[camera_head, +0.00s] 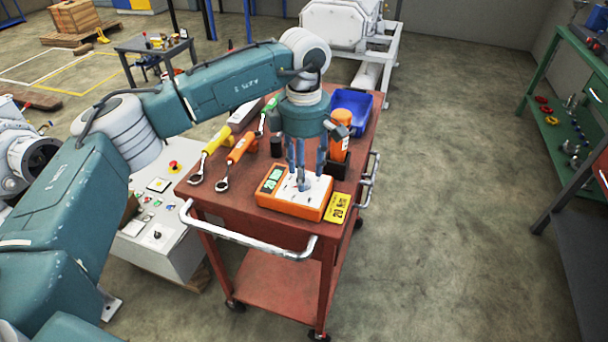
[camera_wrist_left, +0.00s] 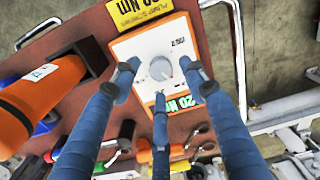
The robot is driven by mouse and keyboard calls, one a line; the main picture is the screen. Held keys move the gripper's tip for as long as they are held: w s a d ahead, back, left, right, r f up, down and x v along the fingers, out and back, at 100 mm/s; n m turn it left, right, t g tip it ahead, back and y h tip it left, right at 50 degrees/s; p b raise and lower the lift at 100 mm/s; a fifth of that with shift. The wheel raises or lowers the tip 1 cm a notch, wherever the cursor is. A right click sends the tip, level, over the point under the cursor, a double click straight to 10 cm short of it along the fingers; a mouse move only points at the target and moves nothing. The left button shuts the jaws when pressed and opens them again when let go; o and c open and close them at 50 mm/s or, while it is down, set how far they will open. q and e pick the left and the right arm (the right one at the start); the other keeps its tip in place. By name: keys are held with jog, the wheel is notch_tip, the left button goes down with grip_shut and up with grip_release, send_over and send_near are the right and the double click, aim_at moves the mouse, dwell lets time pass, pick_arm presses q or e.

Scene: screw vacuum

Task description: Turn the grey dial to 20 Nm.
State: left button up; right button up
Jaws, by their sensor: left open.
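The grey dial (camera_wrist_left: 161,68) sits on the white face of an orange tester (camera_head: 292,207) at the near end of the red cart. In the wrist view the tester's white face (camera_wrist_left: 150,45) points at me. Its green display (camera_wrist_left: 184,103) shows "20 NM" beside one finger; that finger may cover part of the reading. My left gripper (camera_head: 307,178) points down over the tester, its blue fingers open around the dial. Contact with the dial cannot be told. In the wrist view the left gripper (camera_wrist_left: 158,78) has three fingers about the dial. The right gripper is not in view.
A yellow "20 Nm" label (camera_head: 338,207) lies beside the tester. An orange tool (camera_head: 339,149) stands in a black holder behind it. Torque wrenches (camera_head: 236,150) lie to the left, and a blue bin (camera_head: 352,105) is at the back. A metal handle (camera_head: 245,236) edges the cart.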

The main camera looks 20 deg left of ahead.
pick_arm(q)
notch_tip(320, 180, up, 10)
dwell(0.3)
jog(key=shift+s, duration=0.1)
dwell(0.3)
